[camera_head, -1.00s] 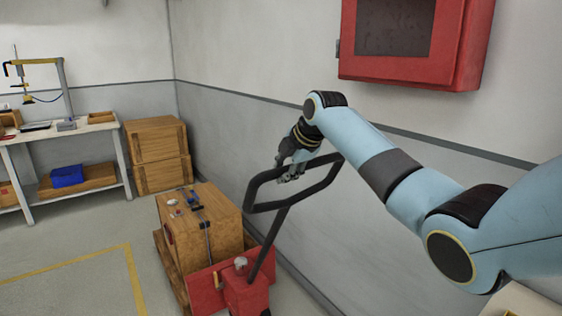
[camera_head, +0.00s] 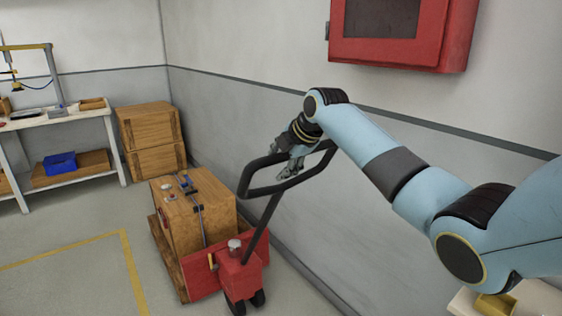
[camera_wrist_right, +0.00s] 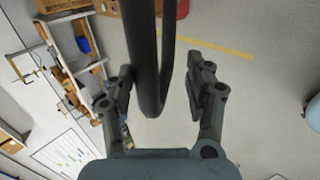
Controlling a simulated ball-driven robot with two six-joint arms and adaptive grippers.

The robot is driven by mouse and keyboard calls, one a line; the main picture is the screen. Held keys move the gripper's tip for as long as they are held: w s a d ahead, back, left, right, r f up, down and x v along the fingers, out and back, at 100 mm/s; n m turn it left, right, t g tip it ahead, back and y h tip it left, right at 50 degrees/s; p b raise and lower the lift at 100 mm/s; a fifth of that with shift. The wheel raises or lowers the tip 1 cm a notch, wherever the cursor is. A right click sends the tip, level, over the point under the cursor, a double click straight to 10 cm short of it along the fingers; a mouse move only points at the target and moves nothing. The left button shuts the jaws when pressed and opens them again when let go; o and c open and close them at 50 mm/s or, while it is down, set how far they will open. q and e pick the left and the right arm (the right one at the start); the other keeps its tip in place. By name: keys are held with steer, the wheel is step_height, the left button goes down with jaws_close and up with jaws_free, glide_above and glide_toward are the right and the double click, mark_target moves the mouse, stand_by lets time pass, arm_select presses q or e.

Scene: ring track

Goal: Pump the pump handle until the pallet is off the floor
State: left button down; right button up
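The pump handle is a black loop on a shaft (camera_head: 262,226) that rises tilted from the red pump body (camera_head: 237,272). My right gripper (camera_head: 288,168) is at the loop. In the right wrist view the fingers (camera_wrist_right: 164,88) stand apart on either side of the handle bar (camera_wrist_right: 143,55); the bar is nearer the left finger, with a gap to the right one. The wooden pallet (camera_head: 169,262) lies under a wooden crate (camera_head: 218,212), behind the red plate of the truck. Whether its underside touches the floor cannot be told. My left gripper is out of view.
A grey wall (camera_head: 330,215) runs close behind the handle and pallet. Stacked wooden boxes (camera_head: 150,132) and a white workbench (camera_head: 65,125) stand at the back left. A red cabinet (camera_head: 400,50) hangs above my arm. The floor inside the yellow line (camera_head: 130,262) is clear.

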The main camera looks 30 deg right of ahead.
steer(key=v, duration=1.2)
stand_by(0.3)
